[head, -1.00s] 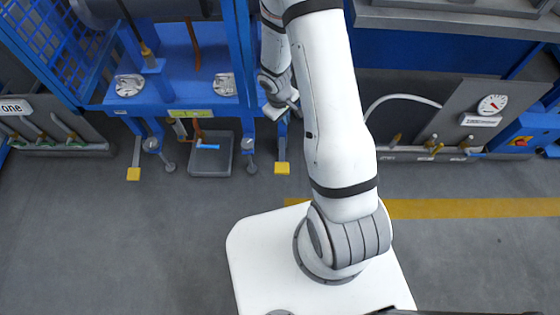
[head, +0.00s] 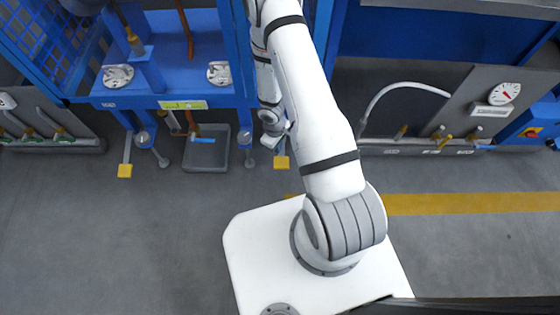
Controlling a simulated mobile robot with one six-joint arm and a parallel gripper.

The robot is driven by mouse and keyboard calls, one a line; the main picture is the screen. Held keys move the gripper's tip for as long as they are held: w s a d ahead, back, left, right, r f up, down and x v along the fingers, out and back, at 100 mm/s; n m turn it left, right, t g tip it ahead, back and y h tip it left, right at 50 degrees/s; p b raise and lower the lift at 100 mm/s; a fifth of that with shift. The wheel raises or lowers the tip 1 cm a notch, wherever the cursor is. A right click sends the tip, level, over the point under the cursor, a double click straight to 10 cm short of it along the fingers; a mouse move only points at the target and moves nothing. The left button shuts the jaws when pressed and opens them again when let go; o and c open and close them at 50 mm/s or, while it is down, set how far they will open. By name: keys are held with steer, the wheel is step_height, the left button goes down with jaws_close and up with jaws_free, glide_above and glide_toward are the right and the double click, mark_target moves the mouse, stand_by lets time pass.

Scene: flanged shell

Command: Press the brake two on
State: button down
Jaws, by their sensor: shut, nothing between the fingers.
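Two yellow foot pedals on grey levers stick out from the base of the blue frame. The left pedal (head: 125,170) stands clear near the floor. The right pedal (head: 281,162) is at the frame's right leg. I cannot read which one is marked brake two. My gripper (head: 273,141) is shut and empty, pointing down just above the right pedal in the picture, over its lever. I cannot tell whether it touches the lever. The gripper is small here and partly merges with the lever behind it.
A grey tray (head: 188,161) with a blue-handled item lies between the pedals. The blue frame (head: 165,102) stands behind my arm. A grey panel with a gauge (head: 504,93) and taps is at the right. The floor in front is open, with a yellow stripe (head: 470,204).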

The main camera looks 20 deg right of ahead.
mark_target(279, 160)
steer(key=shift+s+d+f+b, duration=0.15)
steer(key=shift+f+b, duration=1.55)
steer(key=shift+b, duration=0.05)
steer(key=shift+s+d+f+b, duration=0.1)
steer(key=shift+f+b, duration=1.55)
steer(key=shift+b, duration=0.1)
step_height(279, 160, down, 5)
steer(key=b, duration=0.5)
steer(key=shift+r, duration=0.3)
